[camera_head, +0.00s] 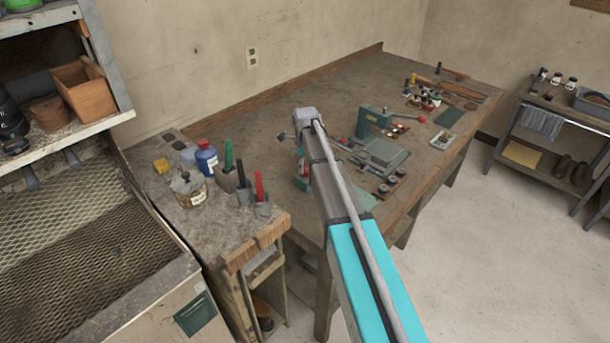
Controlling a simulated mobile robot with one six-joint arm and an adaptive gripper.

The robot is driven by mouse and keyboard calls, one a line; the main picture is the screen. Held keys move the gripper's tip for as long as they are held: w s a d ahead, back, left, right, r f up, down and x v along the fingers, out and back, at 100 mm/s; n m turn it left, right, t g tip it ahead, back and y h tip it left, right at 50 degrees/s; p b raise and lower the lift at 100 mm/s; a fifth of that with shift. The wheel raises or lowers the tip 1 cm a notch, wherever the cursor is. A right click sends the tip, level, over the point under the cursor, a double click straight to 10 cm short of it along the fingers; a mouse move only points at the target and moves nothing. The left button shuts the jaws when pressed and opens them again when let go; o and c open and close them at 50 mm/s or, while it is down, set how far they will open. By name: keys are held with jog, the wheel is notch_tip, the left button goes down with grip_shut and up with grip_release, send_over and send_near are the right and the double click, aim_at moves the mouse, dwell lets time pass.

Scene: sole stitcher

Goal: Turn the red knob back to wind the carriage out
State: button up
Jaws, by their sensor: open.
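A small green machine (369,124) stands upright on the workbench, right of my arm. A flat green-grey plate assembly (384,154) lies in front of it. A small red knob (343,140) shows at the end of a thin part just right of my arm. Another small red and teal part (302,183) peeks out left of my forearm, mostly covered by it. I cannot tell which red part belongs to the carriage. My arm reaches over the bench and its grey wrist is left of the green machine.
The workbench (300,92) carries several small tools and bottles at its far right end. A side counter at left holds a blue bottle (206,158), a tin (188,189) and tool holders. A shelf cart (553,115) stands at right. The floor before it is clear.

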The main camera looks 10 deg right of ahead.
jog(key=shift+f+b, duration=0.9)
jog(key=shift+f, duration=0.3)
jog(key=shift+c, duration=0.3)
jog(key=c, duration=1.1)
